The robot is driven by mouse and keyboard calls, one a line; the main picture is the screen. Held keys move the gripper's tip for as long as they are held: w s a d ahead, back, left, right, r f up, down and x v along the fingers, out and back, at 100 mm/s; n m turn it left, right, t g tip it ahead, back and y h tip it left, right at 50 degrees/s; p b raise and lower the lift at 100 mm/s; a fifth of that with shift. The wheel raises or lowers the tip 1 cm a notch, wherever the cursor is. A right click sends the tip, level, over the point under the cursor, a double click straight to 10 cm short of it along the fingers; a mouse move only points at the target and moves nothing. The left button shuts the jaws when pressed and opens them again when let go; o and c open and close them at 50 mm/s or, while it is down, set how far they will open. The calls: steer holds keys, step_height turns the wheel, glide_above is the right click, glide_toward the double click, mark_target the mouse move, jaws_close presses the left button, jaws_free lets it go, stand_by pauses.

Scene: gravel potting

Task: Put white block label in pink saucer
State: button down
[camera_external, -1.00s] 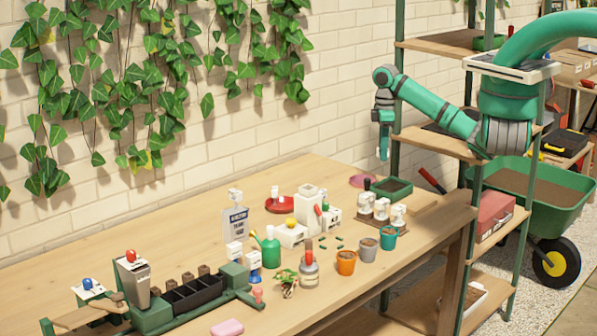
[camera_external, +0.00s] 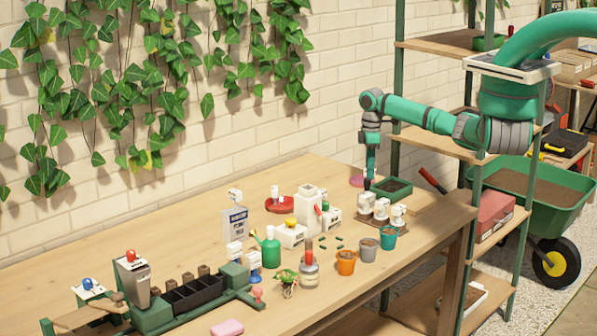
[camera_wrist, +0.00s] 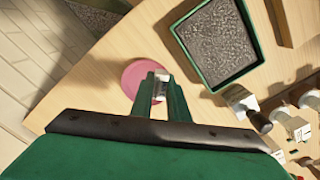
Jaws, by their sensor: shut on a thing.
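My gripper (camera_external: 369,183) points down over the far right part of the table. In the wrist view my gripper (camera_wrist: 161,90) is shut on a small white block label (camera_wrist: 161,85), which shows between the fingertips. The pink saucer (camera_wrist: 143,72) lies beyond and partly behind the fingers in the wrist view. In the external view the pink saucer (camera_external: 356,181) is just left of the fingers, partly hidden by them. The held block cannot be made out in the external view. I cannot tell how high it is above the saucer.
A green tray of gravel (camera_wrist: 247,77) stands right of the saucer. Several white-topped items on a dark rack (camera_external: 379,220) stand nearer. A red saucer (camera_external: 279,204) with a white piece lies to the left. Pots, bottles and a shelf post (camera_external: 393,150) surround the area.

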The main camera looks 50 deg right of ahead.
steer(key=shift+f, duration=0.2)
steer(key=c, duration=1.7)
jaws_free()
step_height(320, 180, up, 12)
steer(key=shift+r, duration=0.1)
